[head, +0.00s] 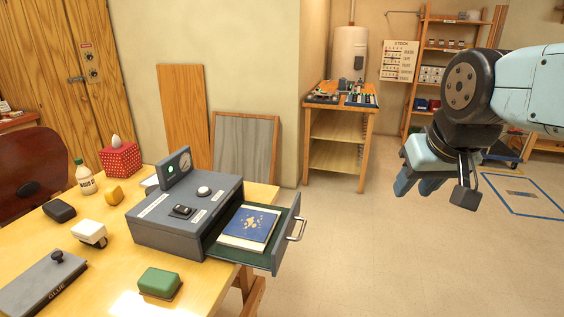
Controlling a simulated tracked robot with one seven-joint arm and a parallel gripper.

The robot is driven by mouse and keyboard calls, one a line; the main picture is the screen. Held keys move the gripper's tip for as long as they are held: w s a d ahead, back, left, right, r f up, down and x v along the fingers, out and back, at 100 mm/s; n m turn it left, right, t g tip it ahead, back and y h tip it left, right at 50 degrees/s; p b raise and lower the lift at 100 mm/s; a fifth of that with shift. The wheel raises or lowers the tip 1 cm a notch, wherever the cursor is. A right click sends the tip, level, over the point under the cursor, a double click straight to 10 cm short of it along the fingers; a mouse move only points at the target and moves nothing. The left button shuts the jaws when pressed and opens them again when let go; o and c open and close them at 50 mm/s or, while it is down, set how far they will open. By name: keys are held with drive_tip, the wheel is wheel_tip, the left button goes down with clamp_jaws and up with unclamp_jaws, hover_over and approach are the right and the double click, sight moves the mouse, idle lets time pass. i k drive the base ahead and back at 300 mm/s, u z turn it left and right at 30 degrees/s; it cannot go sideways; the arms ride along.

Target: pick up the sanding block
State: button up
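A green block with a brown underside (159,283), which looks like the sanding block, lies on the yellow wooden table (105,265) near its front edge. It sits in front of the grey box and apart from it, with nothing on top. My gripper (440,190) hangs in the air at the upper right, over the floor and well to the right of the table. Its fingers are apart and nothing shows between them.
The grey box (150,230) has an open drawer (282,255) jutting right, with a blue book (249,225) inside. A grey case marked GLUE (40,285), a white-and-dark item (90,233), a bottle (85,178) and a red dotted tissue box (120,160) are also on the table.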

sight(161, 284)
drive_tip(key=u, duration=1.75)
drive_tip(key=k, duration=0.9)
drive_tip(key=i, duration=0.85)
